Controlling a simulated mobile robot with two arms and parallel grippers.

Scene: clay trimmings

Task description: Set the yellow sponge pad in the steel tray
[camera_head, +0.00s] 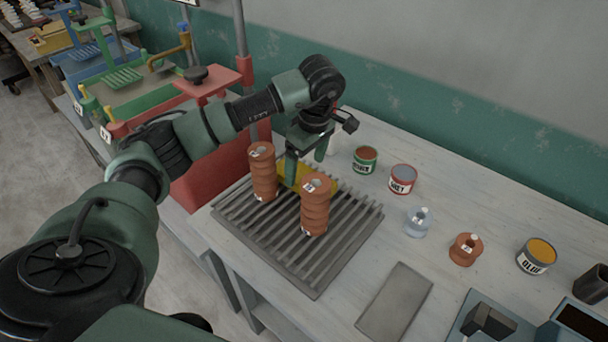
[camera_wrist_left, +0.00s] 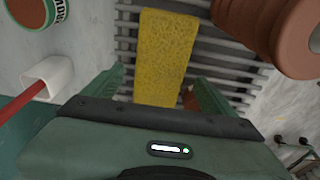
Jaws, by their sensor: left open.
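The yellow sponge pad (camera_head: 294,174) lies on the dark slatted rack, partly hidden by a ribbed terracotta stack and my left gripper. In the left wrist view the sponge pad (camera_wrist_left: 167,50) runs lengthwise between the fingers. My left gripper (camera_head: 308,165) points down over the sponge's far end. Its jaws (camera_wrist_left: 160,80) are open, one finger on each side of the sponge; I cannot tell whether they touch it. A flat grey rectangular piece (camera_head: 395,302), possibly the steel tray, lies empty at the table's front. My right gripper is not in view.
Two ribbed terracotta stacks (camera_head: 263,172) (camera_head: 315,207) stand on the slatted rack (camera_head: 345,250), close to the gripper. Tins (camera_head: 365,160) (camera_head: 402,180), a clear bottle (camera_head: 418,222) and a terracotta piece (camera_head: 466,249) stand to the right. Bare table lies between rack and bottle.

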